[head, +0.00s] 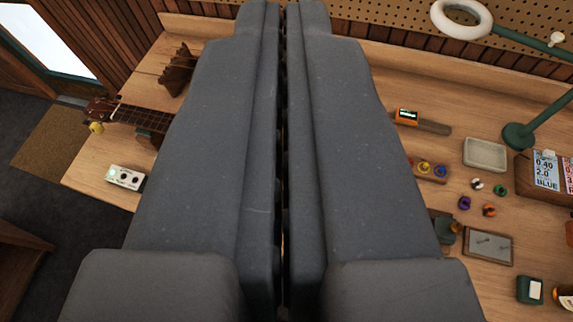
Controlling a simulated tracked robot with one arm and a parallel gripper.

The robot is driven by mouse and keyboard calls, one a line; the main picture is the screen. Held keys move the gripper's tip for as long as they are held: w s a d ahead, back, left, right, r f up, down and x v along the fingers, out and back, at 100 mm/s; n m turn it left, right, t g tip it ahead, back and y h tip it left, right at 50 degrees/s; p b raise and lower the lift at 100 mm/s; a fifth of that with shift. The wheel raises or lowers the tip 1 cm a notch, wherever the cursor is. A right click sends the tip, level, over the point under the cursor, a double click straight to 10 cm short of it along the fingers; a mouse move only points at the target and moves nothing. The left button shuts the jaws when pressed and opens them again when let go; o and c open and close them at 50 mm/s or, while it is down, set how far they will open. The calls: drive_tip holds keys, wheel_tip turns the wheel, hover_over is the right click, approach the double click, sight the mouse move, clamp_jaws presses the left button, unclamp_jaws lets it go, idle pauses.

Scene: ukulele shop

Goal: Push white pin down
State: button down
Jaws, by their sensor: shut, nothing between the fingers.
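My gripper (284,20) fills the middle of the head view, its two grey fingers together with only a thin dark gap and nothing between them. I cannot tell for sure which thing is the white pin. A small white piece (478,184) lies on the right part of the wooden workbench (400,255), among green, purple and orange pieces. A small white box with dark knobs (125,178) sits on the bench at the left. My gripper hides the middle of the bench, and the fingertips reach the top edge of the picture.
A ukulele neck (140,116) rests at the left. A pegboard wall stands behind.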

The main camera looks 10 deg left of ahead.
drive_tip(key=w+f+m+g+p, duration=0.3)
drive_tip(key=w+f+m+p, duration=0.15)
drive_tip(key=w+f, duration=0.3)
drive_tip(key=w+f+m+g+p, duration=0.2)
drive_tip(key=w+f+m+p, duration=0.1)
drive_tip(key=f, duration=0.9)
drive_tip(key=w+f+m+g+p, duration=0.3)
drive_tip(key=w+f+m+p, duration=0.1)
drive_tip(key=f, duration=0.8)
drive_tip(key=w+f+m+g+p, duration=0.2)
drive_tip(key=w+f+m+p, duration=0.2)
drive_tip(key=f, duration=0.9)
drive_tip(key=shift+w+m+h, duration=0.2)
drive_tip(key=shift+w+m, duration=0.15)
drive_tip(key=shift+m, duration=0.6)
drive_tip(key=shift+w+m+h, duration=0.2)
drive_tip(key=shift+w+m, duration=0.1)
drive_tip(key=shift+m, duration=0.6)
